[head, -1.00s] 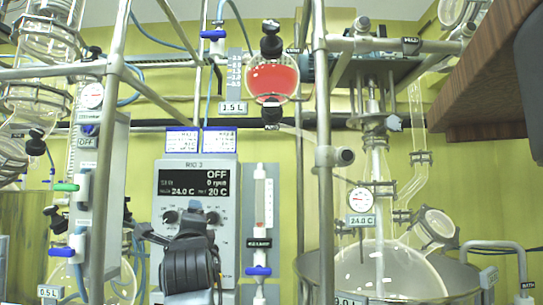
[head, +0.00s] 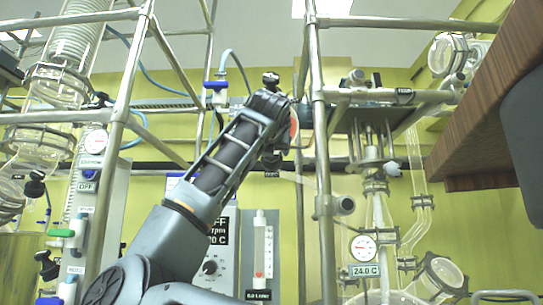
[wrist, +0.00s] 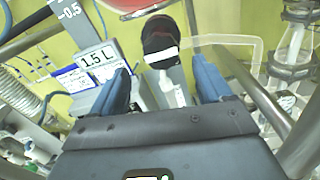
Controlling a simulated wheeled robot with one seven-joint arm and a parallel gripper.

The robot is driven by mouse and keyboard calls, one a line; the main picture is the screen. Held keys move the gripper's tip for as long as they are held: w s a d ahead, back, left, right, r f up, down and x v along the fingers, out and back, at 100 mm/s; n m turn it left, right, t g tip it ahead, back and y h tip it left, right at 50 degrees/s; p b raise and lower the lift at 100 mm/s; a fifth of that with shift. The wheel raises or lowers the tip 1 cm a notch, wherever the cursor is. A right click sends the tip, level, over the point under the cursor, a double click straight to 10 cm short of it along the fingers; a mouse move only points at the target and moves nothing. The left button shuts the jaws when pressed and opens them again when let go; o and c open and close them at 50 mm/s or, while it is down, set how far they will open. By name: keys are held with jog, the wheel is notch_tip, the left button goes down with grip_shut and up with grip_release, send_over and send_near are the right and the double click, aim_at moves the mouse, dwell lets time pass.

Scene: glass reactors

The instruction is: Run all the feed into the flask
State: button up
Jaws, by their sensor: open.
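The feed vessel of red liquid (head: 294,127) is mostly hidden behind my arm in the head view; only a red sliver shows at its right. Its red underside (wrist: 140,5) shows at the top of the wrist view. Below it, a black tap knob with a white bar (wrist: 160,38) lies ahead of my fingers, roughly between them. My gripper (wrist: 162,70) is open and empty, its two blue-grey fingers apart on either side of the knob's line. No contact shows. The glass flask (head: 375,297) is at the bottom right of the head view, mostly cut off.
Metal frame posts (head: 320,150) stand just right of the vessel. A 1.5 L label (wrist: 98,60) hangs left of my gripper. The control box (head: 222,250) is partly behind my arm. A wooden shelf (head: 490,110) juts in at the right.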

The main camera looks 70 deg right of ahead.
jog(key=p+x, duration=0.2)
jog(key=x, duration=0.5)
jog(key=shift+d+r, duration=0.15)
jog(key=shift+d, duration=0.25)
jog(key=c, duration=1)
